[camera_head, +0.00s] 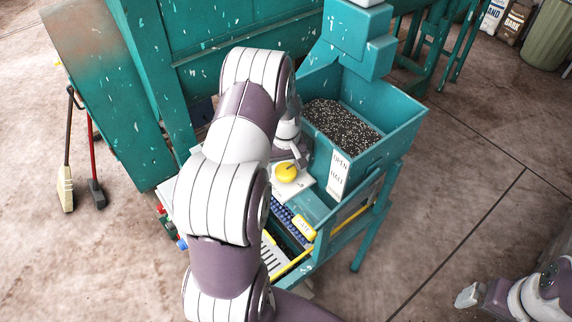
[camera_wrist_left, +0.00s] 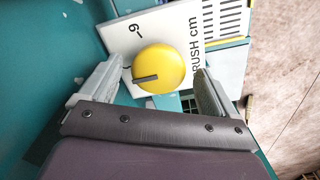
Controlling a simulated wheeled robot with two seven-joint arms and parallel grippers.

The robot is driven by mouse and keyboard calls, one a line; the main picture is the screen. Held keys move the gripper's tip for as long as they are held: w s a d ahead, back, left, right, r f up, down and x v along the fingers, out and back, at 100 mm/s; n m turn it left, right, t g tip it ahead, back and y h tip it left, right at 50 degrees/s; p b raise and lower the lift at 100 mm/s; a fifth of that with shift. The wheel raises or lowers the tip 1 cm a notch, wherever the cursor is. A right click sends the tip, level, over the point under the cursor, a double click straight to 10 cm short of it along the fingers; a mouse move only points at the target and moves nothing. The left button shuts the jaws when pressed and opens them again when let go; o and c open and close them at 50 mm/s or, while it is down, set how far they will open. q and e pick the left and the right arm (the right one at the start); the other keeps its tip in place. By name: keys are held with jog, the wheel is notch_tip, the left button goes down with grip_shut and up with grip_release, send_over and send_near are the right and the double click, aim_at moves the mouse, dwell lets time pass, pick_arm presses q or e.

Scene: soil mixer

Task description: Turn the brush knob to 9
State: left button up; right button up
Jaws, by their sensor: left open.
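The brush knob (camera_head: 287,172) is a round yellow dial on a white plate of the teal machine. In the left wrist view the knob (camera_wrist_left: 159,69) has a dark pointer mark directed to the left. The white brush plate (camera_wrist_left: 120,40) reads "RUSH cm" and a "9" with a tick at the upper left of the knob. My left gripper (camera_wrist_left: 158,84) is open, with one finger on each side of the knob; whether they touch it I cannot tell. In the head view my left arm hides part of the plate. My right gripper (camera_head: 467,296) is at the lower right, away from the machine.
A teal hopper (camera_head: 403,133) with dark speckled soil stands right of the knob, with an "OPEN" label (camera_head: 339,174) on its side.

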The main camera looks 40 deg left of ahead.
pick_arm(q)
jog(key=shift+w+a+f, duration=0.15)
jog(key=shift+w+f, duration=0.05)
jog(key=shift+f, duration=0.45)
jog(key=shift+r, duration=0.1)
jog(key=shift+c, duration=0.3)
jog(key=shift+s, duration=0.1)
jog(key=c, duration=1)
jog(key=shift+o, duration=0.2)
